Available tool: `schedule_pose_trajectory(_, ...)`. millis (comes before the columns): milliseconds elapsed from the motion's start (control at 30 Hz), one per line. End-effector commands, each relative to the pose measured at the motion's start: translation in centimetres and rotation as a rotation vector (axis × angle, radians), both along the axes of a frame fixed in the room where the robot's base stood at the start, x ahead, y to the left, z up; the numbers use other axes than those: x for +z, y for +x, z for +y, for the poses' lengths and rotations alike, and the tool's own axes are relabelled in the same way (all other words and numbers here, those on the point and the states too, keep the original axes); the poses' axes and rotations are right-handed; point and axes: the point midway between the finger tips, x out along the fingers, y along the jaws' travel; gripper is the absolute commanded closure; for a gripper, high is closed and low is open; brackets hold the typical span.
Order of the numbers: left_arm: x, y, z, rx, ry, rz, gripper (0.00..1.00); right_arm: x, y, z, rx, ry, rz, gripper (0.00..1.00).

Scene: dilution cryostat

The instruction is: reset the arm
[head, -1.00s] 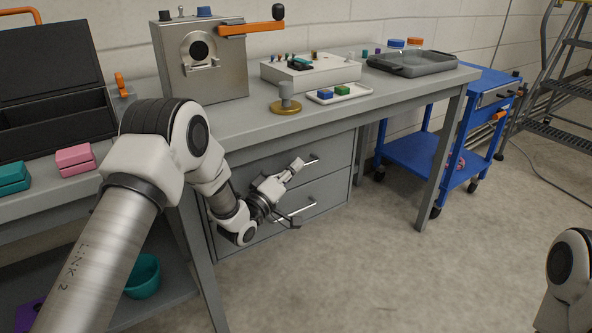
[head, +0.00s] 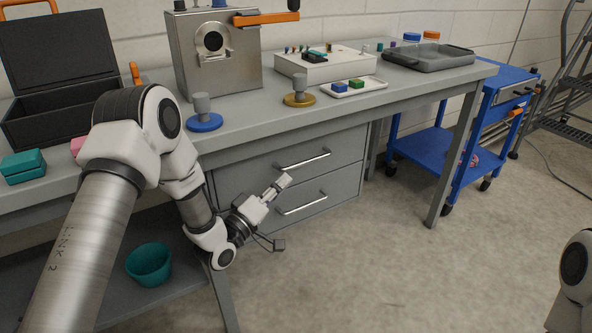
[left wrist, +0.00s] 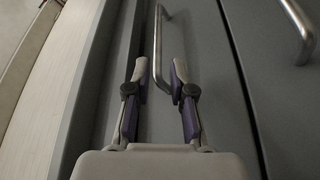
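My left arm comes in from the left of the head view, bent at the elbow. Its gripper (head: 281,213) is in front of the grey drawers under the bench, with its fingers spread and nothing between them. In the left wrist view the two fingers (left wrist: 160,78) stand apart, pointing along the drawer fronts. A drawer handle (left wrist: 158,45) shows beyond and between the fingertips; I cannot tell how far off it is. Of my right arm only a link shows at the right edge of the head view; its gripper is out of frame.
The upper drawer (head: 240,180) and lower drawer (head: 332,190) look shut. The bench (head: 235,130) carries a blue-based weight (head: 204,121), a brass-based weight (head: 299,98), a white tray (head: 372,88) and a metal box (head: 240,75). A blue cart (head: 425,150) stands right. Open floor lies in front.

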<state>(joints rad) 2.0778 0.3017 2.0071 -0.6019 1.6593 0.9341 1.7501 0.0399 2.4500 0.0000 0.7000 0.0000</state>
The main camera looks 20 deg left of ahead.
Motion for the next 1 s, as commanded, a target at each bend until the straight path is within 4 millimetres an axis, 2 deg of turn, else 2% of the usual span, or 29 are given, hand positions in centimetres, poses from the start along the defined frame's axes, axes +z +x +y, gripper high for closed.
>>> schedule_pose_trajectory(100, -0.4, -1.6, 0.6, 0.002, -0.001, 0.001, 0.77, 0.0, 0.0, 0.0, 0.000, 0.000, 0.000, 0.60)
schedule_pose_trajectory(200, -0.5, -2.1, 0.7, 0.001, -0.001, 0.001, 0.77, 0.0, 0.0, 0.0, 0.000, 0.000, 0.000, 0.60)
schedule_pose_trajectory(600, -0.5, -2.1, 0.7, 0.000, 0.000, 0.000, 0.77, 0.0, 0.0, 0.0, 0.000, 0.000, 0.000, 0.60)
schedule_pose_trajectory(700, -1.3, -2.3, 0.6, -0.003, 0.002, 0.014, 0.77, 0.0, 0.0, 0.0, 0.000, 0.000, 0.000, 0.60)
schedule_pose_trajectory(767, -2.7, -2.6, -0.1, -0.016, 0.008, 0.040, 0.77, 0.0, 0.0, 0.0, 0.000, 0.000, 0.000, 0.60)
schedule_pose_trajectory(867, -7.1, -4.4, -2.5, -0.052, 0.026, 0.145, 0.77, 0.0, 0.0, 0.0, 0.000, 0.000, 0.000, 0.60)
schedule_pose_trajectory(967, -14.1, -8.0, -4.5, -0.053, 0.107, 0.370, 0.77, 0.0, 0.0, 0.0, 0.000, 0.000, 0.000, 0.60)
schedule_pose_trajectory(1000, -17.1, -9.9, -4.9, -0.048, 0.174, 0.475, 0.77, 0.0, 0.0, 0.0, 0.000, 0.000, 0.000, 0.60)
